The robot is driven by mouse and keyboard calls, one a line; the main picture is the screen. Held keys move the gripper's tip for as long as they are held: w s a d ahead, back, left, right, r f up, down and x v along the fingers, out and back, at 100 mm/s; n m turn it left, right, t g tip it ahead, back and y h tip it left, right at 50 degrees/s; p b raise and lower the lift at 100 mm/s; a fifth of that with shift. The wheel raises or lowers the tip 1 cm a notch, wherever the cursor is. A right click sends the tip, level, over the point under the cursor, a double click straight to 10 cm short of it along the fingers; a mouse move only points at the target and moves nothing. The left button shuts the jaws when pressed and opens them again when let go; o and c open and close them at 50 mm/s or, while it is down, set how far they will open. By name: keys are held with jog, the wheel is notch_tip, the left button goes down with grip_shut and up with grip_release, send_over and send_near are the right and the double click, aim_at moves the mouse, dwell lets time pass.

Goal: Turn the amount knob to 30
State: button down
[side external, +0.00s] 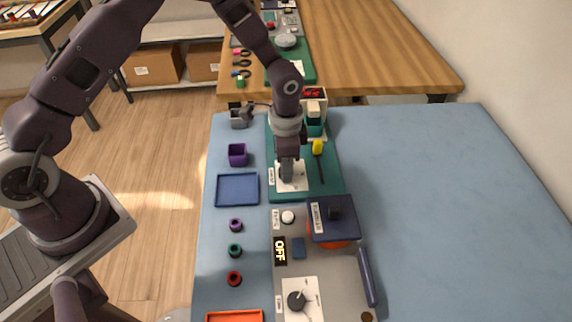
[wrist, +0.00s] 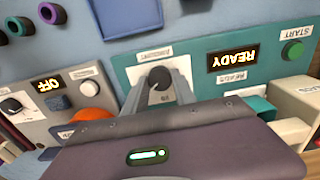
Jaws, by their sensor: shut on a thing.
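The amount knob (wrist: 160,76) is a dark round knob on a white dial plate (wrist: 141,56) in the wrist view, beside a label that reads upside down. The plate sits on a teal panel (side external: 335,187). My gripper (wrist: 160,84) is shut on the knob, with one grey finger on each side. In the side external view my gripper (side external: 287,178) points down onto the white plate and hides the knob. Much of the dial scale is covered, so I cannot read the setting.
A READY display (wrist: 232,60) and green start button (wrist: 292,50) are on the teal panel. A grey panel with an OFF display (side external: 280,251) and another knob (side external: 297,300) is nearer. The blue table is clear at right.

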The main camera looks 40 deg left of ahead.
jog(key=shift+m, duration=0.6)
jog(key=c, duration=1)
grip_release()
notch_tip(320, 180, up, 7)
jog(key=shift+r, duration=0.1)
